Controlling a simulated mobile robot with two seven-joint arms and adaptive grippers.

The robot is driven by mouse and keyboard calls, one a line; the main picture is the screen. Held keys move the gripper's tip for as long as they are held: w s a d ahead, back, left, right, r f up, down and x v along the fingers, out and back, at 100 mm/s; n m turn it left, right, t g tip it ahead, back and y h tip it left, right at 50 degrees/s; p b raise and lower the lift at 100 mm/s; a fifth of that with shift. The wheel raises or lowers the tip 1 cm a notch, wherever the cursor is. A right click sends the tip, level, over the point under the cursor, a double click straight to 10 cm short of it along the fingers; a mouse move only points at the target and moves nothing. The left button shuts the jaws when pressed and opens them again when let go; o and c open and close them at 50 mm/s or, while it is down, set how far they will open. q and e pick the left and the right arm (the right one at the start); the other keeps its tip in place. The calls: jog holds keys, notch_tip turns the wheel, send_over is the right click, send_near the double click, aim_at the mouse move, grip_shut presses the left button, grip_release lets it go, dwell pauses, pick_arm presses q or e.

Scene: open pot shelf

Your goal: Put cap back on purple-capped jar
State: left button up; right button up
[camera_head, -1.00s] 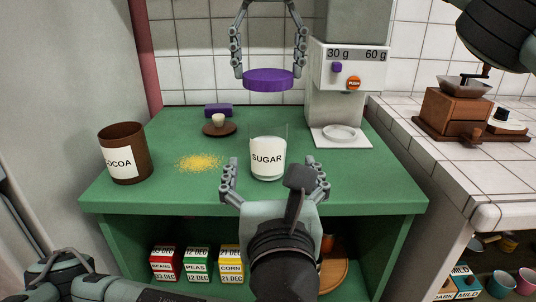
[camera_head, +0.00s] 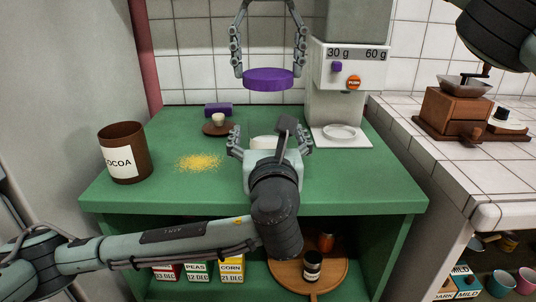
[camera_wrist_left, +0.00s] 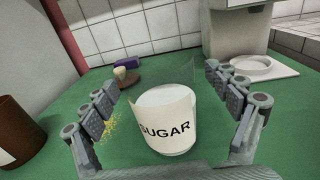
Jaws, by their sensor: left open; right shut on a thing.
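The sugar jar (camera_wrist_left: 168,118) is clear glass with white contents and a SUGAR label, and stands upright and uncapped on the green shelf top. In the head view only its top (camera_head: 264,142) shows; my left gripper hides the rest. My left gripper (camera_head: 270,142) is open, with its fingers on either side of the jar; in the left wrist view (camera_wrist_left: 163,92) gaps show between fingers and jar. My right gripper (camera_head: 269,72) is shut on the purple cap (camera_head: 269,82) and holds it level in the air, above and behind the jar.
A brown cocoa jar (camera_head: 124,155) stands at the left, near spilled yellow grains (camera_head: 199,162). A dispenser (camera_head: 346,85) stands back right. Tins and a round wooden tray (camera_head: 290,278) are below.

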pick_arm(q)
jog(key=c, duration=1.8)
pick_arm(e)
jog(key=shift+f, duration=2.45)
jog(key=shift+f, duration=0.9)
jog(key=shift+f, duration=0.5)
